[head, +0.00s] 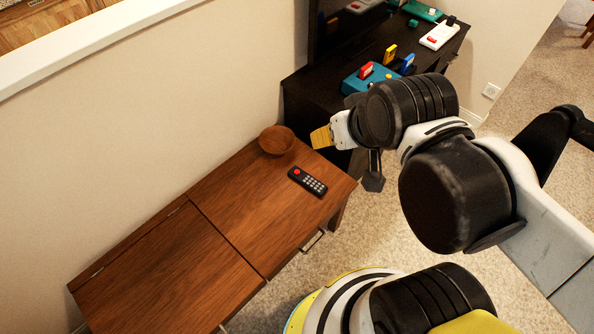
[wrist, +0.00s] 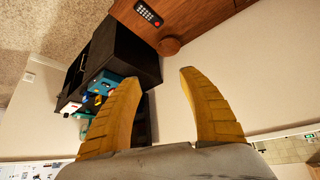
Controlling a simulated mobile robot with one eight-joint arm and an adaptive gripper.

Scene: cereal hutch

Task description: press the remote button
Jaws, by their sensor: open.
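The remote (head: 307,181) is black with a round red button (head: 297,173) at one end and rows of small pale keys. It lies flat on the wooden table, near the table's right end. The remote also shows small at the top of the wrist view (wrist: 148,13). My gripper (head: 321,137) has yellow fingers and hangs in the air, above and to the right of the remote in the head view. In the wrist view its two fingers (wrist: 160,80) are spread wide with nothing between them.
A wooden bowl (head: 277,140) stands behind the remote on the wooden table (head: 225,215). A black cabinet (head: 303,98) at the back holds a teal console (head: 372,80) with coloured cartridges, a white device (head: 439,36) and a screen. The table's left part is clear.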

